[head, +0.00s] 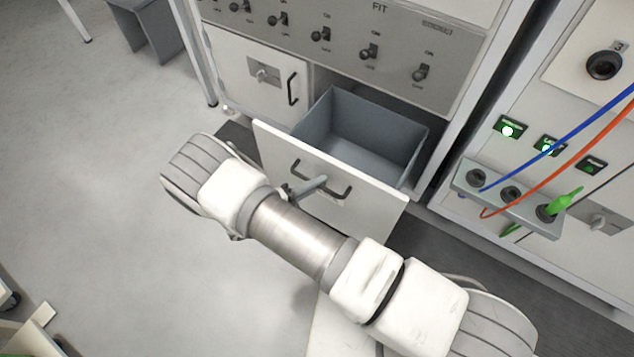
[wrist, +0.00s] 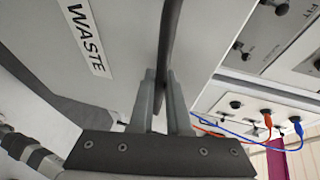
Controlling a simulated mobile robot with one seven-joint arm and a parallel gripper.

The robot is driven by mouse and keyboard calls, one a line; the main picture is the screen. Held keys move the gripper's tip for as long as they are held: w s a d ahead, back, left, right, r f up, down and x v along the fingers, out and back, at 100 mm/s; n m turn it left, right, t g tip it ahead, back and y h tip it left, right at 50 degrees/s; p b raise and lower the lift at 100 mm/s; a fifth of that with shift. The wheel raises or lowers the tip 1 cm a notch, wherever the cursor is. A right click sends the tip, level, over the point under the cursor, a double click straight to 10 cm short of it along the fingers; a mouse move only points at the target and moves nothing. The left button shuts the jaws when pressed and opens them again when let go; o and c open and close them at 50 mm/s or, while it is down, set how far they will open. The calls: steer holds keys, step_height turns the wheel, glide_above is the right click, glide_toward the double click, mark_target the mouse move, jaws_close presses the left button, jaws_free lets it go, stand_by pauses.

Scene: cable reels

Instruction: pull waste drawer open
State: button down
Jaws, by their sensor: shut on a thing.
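The waste drawer (head: 372,190) has a white front and a grey inner bin (head: 365,140). It stands pulled out from the cabinet in the head view, and the bin looks empty. Its black bar handle (head: 335,192) is on the front. In the wrist view the WASTE label (wrist: 84,36) is on the drawer front (wrist: 125,50). My gripper (wrist: 163,85) is shut on the black handle (wrist: 170,40), which runs between its two fingers. In the head view my gripper (head: 308,187) is at the handle, partly hidden by my arm.
A white cupboard door (head: 255,75) with a black handle is left of the drawer. A switch panel (head: 350,40) is above it. To the right, a unit has sockets with blue, orange and green leads (head: 510,195). Open floor (head: 100,150) lies to the left.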

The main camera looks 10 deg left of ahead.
steer(key=shift+a, duration=0.1)
stand_by(0.3)
steer(key=c, duration=0.9)
jaws_free()
steer(key=p+v, duration=0.1)
steer(key=v, duration=1.6)
steer(key=shift+s+a+r+p, duration=0.1)
steer(key=shift+s+r+p, duration=0.1)
steer(key=shift+p, duration=0.15)
